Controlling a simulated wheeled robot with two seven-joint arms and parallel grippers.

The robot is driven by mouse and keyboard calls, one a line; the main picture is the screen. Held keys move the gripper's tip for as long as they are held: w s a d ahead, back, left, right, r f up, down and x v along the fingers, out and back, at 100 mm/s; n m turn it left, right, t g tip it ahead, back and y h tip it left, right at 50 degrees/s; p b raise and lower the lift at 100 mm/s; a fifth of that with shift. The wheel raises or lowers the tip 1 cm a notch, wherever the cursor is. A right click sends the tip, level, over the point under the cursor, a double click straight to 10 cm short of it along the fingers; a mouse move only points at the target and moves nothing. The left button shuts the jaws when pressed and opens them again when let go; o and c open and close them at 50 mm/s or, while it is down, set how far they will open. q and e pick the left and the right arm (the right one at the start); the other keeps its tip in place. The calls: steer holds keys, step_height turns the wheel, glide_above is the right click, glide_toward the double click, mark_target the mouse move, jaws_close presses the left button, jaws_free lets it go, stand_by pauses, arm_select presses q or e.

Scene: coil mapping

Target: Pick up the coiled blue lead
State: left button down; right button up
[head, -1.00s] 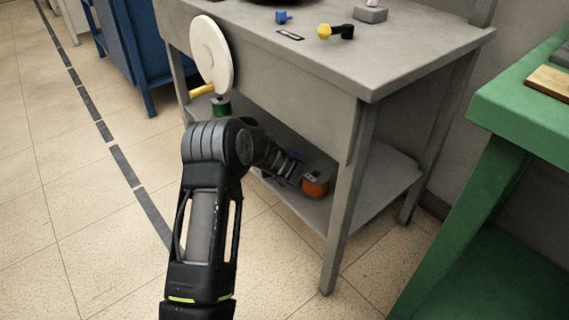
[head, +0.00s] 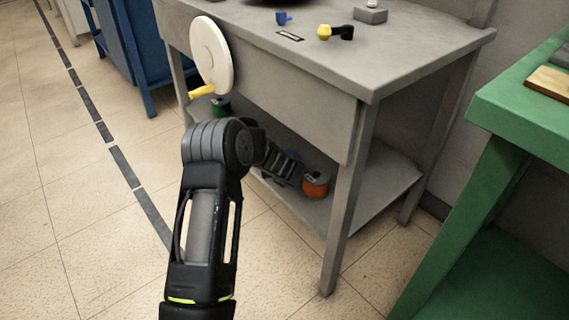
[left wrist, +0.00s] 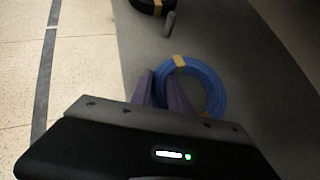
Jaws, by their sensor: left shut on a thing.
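The coiled blue lead (left wrist: 213,83), a ring with yellow ties, shows in the left wrist view on the grey lower shelf or just above it; I cannot tell which. My left gripper (left wrist: 161,85) is shut on the left side of the ring, with one finger on each side of it. My right gripper is in neither view.
A black coil (left wrist: 148,6) and a small grey cylinder (left wrist: 169,24) lie beyond the blue coil. An orange spool (head: 316,185) and a green spool (head: 221,107) stand on the lower shelf (head: 385,187).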

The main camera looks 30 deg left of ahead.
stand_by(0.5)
arm_select(q)
steer(key=shift+r+p, duration=0.4)
steer(key=shift+r, duration=0.2)
step_height(320, 180, up, 3)
steer(key=shift+f+p, duration=0.1)
steer(key=shift+p, duration=0.8)
steer(key=s+a, duration=0.2)
steer(key=s, duration=0.6)
steer(key=s+a+p, duration=0.1)
steer(key=s+a, duration=0.2)
steer(key=s, duration=0.6)
steer(key=shift+s+f, duration=0.15)
steer(key=shift+f, duration=0.1)
steer(key=shift+a, duration=0.15)
